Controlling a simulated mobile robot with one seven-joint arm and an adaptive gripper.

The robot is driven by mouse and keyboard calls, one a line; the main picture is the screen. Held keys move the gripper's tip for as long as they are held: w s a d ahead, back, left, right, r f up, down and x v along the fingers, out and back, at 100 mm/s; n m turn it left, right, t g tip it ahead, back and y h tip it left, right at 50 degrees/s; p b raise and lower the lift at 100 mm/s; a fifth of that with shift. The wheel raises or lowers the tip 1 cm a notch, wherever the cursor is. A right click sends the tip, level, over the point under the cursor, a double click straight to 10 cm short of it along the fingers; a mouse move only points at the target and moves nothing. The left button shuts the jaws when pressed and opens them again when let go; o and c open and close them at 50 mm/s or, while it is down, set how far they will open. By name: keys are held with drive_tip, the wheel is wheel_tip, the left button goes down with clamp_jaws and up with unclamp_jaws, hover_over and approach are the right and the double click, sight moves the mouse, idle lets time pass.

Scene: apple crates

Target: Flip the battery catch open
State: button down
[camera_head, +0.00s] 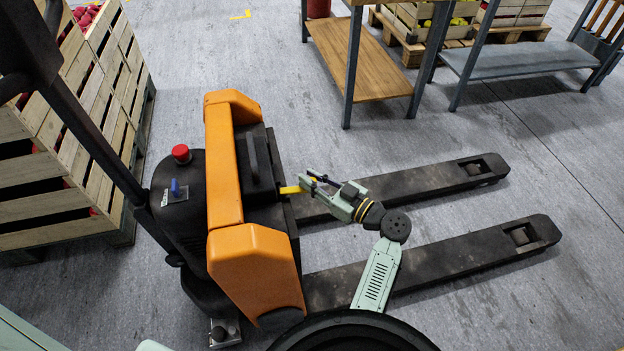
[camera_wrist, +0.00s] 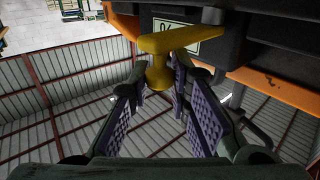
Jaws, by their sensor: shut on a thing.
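The battery catch (camera_head: 290,189) is a small yellow piece on the side of the dark battery box (camera_head: 262,165) of an orange and black pallet truck (camera_head: 226,160). In the wrist view the catch (camera_wrist: 182,42) is a yellow T-shaped lever against the black casing. My gripper (camera_head: 309,184) reaches in from the right, level with the catch. In the wrist view my gripper (camera_wrist: 160,80) has its purple-padded fingers on either side of the catch's stem, shut on it. The fingertips hide part of the stem.
The truck's two dark forks (camera_head: 400,187) stretch right beneath my arm. A red button (camera_head: 181,153) and a tiller (camera_head: 90,135) are at the truck's left. Wooden apple crates (camera_head: 75,150) stand far left. Workbenches (camera_head: 370,60) stand at the back. Grey floor between is clear.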

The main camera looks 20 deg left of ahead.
drive_tip(key=c, duration=1.5)
unclamp_jaws()
drive_tip(key=v, duration=1.2)
